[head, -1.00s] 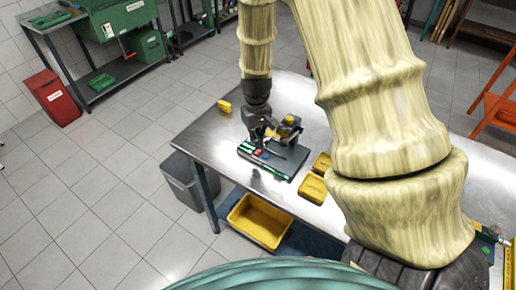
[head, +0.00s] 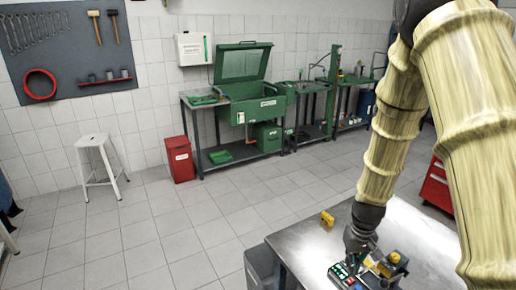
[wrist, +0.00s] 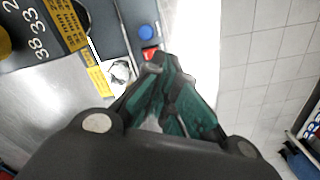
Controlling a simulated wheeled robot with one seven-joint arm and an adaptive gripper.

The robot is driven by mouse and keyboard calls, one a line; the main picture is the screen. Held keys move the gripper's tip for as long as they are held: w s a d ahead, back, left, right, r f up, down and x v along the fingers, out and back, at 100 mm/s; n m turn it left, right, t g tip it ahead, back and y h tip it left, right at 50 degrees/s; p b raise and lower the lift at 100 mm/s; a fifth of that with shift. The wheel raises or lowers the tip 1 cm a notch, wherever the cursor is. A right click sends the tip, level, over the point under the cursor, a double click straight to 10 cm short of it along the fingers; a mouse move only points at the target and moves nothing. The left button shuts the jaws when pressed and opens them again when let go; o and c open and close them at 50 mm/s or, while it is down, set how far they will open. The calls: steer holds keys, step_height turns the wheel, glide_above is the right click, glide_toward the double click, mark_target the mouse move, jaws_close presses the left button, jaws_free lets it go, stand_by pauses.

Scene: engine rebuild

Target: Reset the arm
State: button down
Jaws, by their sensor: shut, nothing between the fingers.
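My gripper (head: 354,262) points down over the near left part of the metal table (head: 303,251) in the head view. In the wrist view its dark teal fingers (wrist: 166,75) are drawn together, with nothing held between them. Beyond the fingertips lies a dark board (wrist: 118,28) with a blue round piece (wrist: 146,32) and a red piece (wrist: 150,54). Whether the fingertips touch the board I cannot tell. My arm comes down from the upper right of the head view and hides part of the table.
A yellow block (head: 327,219) sits at the table's far edge. A device with a yellow top (head: 392,262) stands close right of my gripper. A grey bin (head: 261,266) is beside the table. A red bin (head: 180,159) and white stool (head: 98,164) stand farther off, with open floor between.

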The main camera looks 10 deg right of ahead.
steer(key=a+f+n, duration=0.1)
steer(key=a+f, duration=0.1)
steer(key=a, duration=0.1)
steer(key=a+f+n+b, duration=0.1)
steer(key=a+f, duration=0.4)
steer(key=a, duration=0.1)
steer(key=shift+w+a+f+n+y+b, duration=0.25)
steer(key=shift+w+a+n+y+b, duration=0.05)
steer(key=shift+a+n+b, duration=0.1)
steer(key=s+a+f+n+y+b, duration=0.1)
steer(key=s+a+f+n, duration=0.1)
steer(key=a+f, duration=0.45)
steer(key=s+a+f+n+y+b, duration=0.1)
steer(key=a+f+b, duration=0.15)
steer(key=a, duration=0.65)
steer(key=s+d+f+m+h+b, duration=0.1)
steer(key=s+d+f, duration=0.3)
steer(key=s, duration=0.4)
steer(key=s+d+f+m+b, duration=0.1)
steer(key=s+d+f+m, duration=0.1)
steer(key=s+d+f, duration=0.2)
steer(key=s+d+f+m+h+b, duration=0.1)
steer(key=s+d+f, duration=0.3)
steer(key=s+f, duration=0.5)
steer(key=s+m+b, duration=0.1)
steer(key=s, duration=0.4)
steer(key=shift+s+d+f+h, duration=0.15)
steer(key=shift+s+d+h, duration=0.05)
steer(key=shift+h, duration=0.1)
steer(key=shift+s, duration=0.1)
